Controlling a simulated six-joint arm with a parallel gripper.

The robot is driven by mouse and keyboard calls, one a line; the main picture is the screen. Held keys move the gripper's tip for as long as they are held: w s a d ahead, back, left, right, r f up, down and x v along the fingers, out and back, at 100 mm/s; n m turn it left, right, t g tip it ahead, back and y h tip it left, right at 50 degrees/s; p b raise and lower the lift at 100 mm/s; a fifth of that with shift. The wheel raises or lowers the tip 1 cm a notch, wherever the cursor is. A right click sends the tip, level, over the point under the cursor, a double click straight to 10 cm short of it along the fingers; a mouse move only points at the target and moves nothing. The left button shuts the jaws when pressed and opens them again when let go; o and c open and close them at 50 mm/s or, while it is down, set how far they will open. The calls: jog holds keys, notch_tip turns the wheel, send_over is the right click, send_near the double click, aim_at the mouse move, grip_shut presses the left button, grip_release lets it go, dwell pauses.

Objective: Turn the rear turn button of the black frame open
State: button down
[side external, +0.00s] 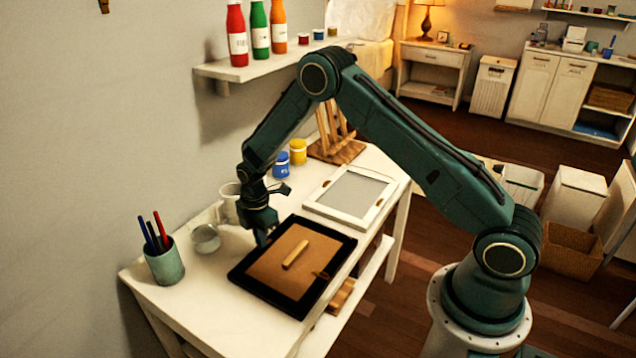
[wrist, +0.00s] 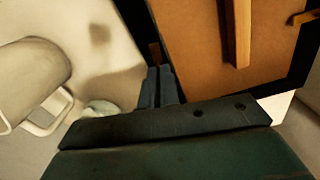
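The black frame (side external: 262,297) lies face down on the white table, its brown backing board (side external: 275,268) showing with a wooden bar (side external: 296,254) across the middle. In the wrist view the frame's black edge (wrist: 186,62) runs beside my fingers. My gripper (side external: 262,238) points down at the frame's rear edge. In the wrist view its two fingers (wrist: 158,70) are close together, with the small brown rear turn button (wrist: 155,54) right at their tips. I cannot tell whether they grip it. The front turn button (side external: 320,274) also shows in the wrist view (wrist: 304,18).
A white mug (side external: 228,205), a glass jar (side external: 206,239) and a green pen cup (side external: 165,264) stand left of and behind my gripper. A white frame (side external: 325,208) lies to the right. Paint jars (side external: 281,165) stand at the back. A shelf with bottles hangs above.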

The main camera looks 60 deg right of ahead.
jog(key=shift+n, duration=1.1)
jog(key=c, duration=1.6)
grip_release()
jog(key=shift+c, duration=0.2)
notch_tip(320, 180, up, 14)
